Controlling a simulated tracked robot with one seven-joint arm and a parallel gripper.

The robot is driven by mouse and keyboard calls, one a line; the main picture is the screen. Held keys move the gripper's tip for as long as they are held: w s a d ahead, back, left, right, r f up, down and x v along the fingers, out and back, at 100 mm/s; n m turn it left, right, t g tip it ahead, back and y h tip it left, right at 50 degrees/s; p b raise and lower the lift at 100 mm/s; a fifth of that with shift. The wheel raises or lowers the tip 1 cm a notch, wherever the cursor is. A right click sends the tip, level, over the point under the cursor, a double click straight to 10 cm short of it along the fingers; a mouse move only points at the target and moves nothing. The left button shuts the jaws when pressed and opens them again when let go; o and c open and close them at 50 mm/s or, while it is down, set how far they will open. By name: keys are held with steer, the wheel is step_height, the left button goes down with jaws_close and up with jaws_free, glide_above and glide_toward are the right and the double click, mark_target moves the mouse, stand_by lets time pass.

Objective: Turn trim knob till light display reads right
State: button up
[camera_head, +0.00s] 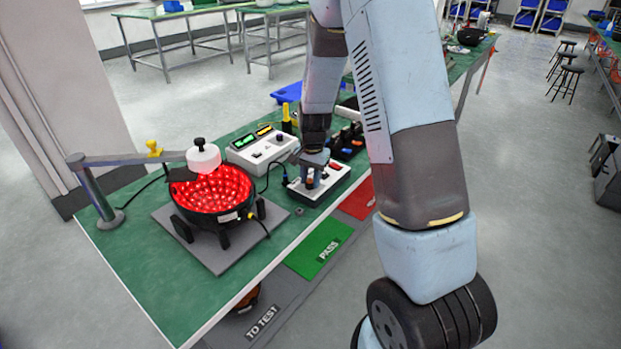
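A white control box (330,187) with coloured controls sits near the bench's front edge, right of centre. An orange-red control (334,166) shows on it; which control is the trim knob I cannot tell. My gripper (314,174) points down over the left part of this box, at or just above its controls. Its fingers are small and partly merge with the box, so their opening and contact are unclear. A white meter box (258,154) behind and to the left has a green display (243,141) and an amber display (264,130), too small to read.
A round black fixture (205,218) full of lit red lights stands on a grey plate (220,262). A swing arm (120,158) holds a white sensor head (203,158) above it. Green PASS (318,248), red and grey TO TEST (262,322) areas lie along the front.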

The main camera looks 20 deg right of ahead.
mark_target(312, 180)
steer(key=c, duration=0.5)
steer(key=shift+n, duration=2.3)
steer(key=o, duration=1)
steer(key=shift+o, duration=0.2)
steer(key=shift+r, duration=0.1)
step_height(312, 180, up, 14)
steer(key=shift+d+f, duration=0.25)
steer(key=shift+d, duration=0.05)
